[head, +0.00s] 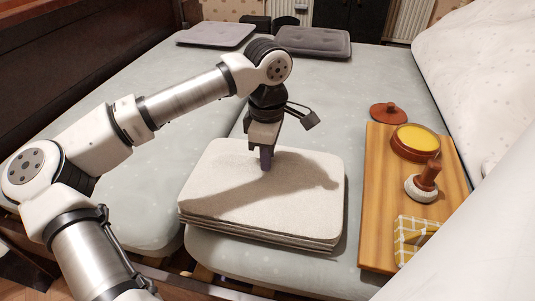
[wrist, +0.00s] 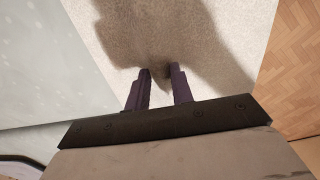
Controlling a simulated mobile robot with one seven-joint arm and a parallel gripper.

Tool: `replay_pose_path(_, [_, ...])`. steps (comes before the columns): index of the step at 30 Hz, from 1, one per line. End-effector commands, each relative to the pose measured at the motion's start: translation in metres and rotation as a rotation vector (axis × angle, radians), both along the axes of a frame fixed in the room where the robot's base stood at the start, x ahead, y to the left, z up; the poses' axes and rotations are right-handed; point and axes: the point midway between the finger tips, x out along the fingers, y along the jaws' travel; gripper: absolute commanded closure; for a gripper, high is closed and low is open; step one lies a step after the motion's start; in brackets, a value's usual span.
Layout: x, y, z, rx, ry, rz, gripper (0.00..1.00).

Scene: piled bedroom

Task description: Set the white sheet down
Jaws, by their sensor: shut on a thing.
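The white sheet (head: 225,170) is a folded, flat rectangle with rounded corners. It shows as the top of a neat stack of similar pale layers on the bed. My gripper (head: 266,165) points down onto its upper middle part, fingertips at its surface. In the wrist view the two dark fingers of my gripper (wrist: 160,72) stand a little apart with their tips at the white sheet (wrist: 120,35), shut on a bit of its cloth. The tips' exact bite is hidden in shadow.
The stack lies on the grey-green bed (head: 380,85). A wooden tray (head: 378,220) at the right holds a yellow-filled bowl (head: 416,140), a brush-like item (head: 424,184) and a checked cloth (head: 415,237). A brown lid (head: 389,112) lies behind. Grey cushions (head: 312,41) lie at the far end.

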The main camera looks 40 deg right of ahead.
Motion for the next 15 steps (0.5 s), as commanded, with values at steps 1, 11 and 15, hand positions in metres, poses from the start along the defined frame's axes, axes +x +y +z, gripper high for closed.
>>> replay_pose_path(1, [0.0001,-0.0001,0.0005,0.000,0.000,0.000,1.00])
replay_pose_path(11, [0.0000,0.0000,-0.0025,0.001,0.001,0.000,0.55])
replay_pose_path(15, [0.0000,0.0000,-0.0024,0.001,0.001,0.000,0.55])
